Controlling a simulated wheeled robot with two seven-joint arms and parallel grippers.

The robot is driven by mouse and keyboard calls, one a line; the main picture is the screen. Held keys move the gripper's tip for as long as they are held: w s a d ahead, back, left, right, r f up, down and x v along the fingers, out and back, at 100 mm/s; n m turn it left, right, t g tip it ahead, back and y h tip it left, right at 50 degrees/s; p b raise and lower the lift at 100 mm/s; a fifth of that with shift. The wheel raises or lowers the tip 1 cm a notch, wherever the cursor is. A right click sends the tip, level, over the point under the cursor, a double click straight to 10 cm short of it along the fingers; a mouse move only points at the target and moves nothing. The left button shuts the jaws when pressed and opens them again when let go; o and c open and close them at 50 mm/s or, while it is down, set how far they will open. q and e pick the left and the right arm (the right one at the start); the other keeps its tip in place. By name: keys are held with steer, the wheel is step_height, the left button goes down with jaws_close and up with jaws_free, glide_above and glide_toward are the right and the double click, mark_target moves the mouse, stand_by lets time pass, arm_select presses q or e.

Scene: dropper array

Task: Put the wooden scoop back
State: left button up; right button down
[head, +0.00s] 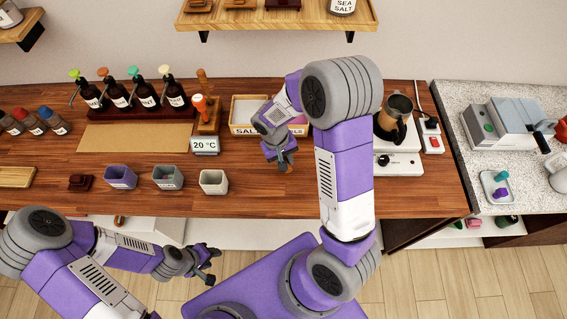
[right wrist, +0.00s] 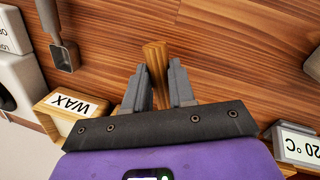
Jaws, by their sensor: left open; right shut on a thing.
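My right gripper (head: 284,158) is above the wooden counter, in front of the labelled wooden box. In the right wrist view its fingers (right wrist: 158,88) are shut on a wooden piece (right wrist: 155,58), which looks like the wooden scoop. Only a narrow wooden length shows between the fingers; its other end is hidden. In the head view only a little wood shows below the fingertips. My left gripper (head: 206,262) is open and empty, in front of the counter's front edge and apart from everything.
A wooden box with a WAX label (right wrist: 70,104), a grey scoop (right wrist: 64,52) and a 20 °C display (head: 205,146) are near the right gripper. Purple (head: 120,177), grey (head: 168,177) and white (head: 213,181) cups stand along the front. A brown mat (head: 135,138) lies behind them.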

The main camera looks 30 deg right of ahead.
step_height(320, 180, down, 3)
steer(key=shift+f, duration=0.3)
steer(key=shift+f, duration=0.1)
steer(key=c, duration=1.4)
jaws_free()
steer(key=shift+f+b, duration=0.1)
steer(key=shift+b, duration=0.3)
steer(key=o, duration=0.5)
steer(key=shift+c, duration=0.2)
steer(key=shift+r, duration=0.2)
step_height(320, 180, up, 12)
steer(key=w+a+p, duration=0.1)
steer(key=shift+w+a+p, duration=0.2)
steer(key=shift+a+p, duration=0.2)
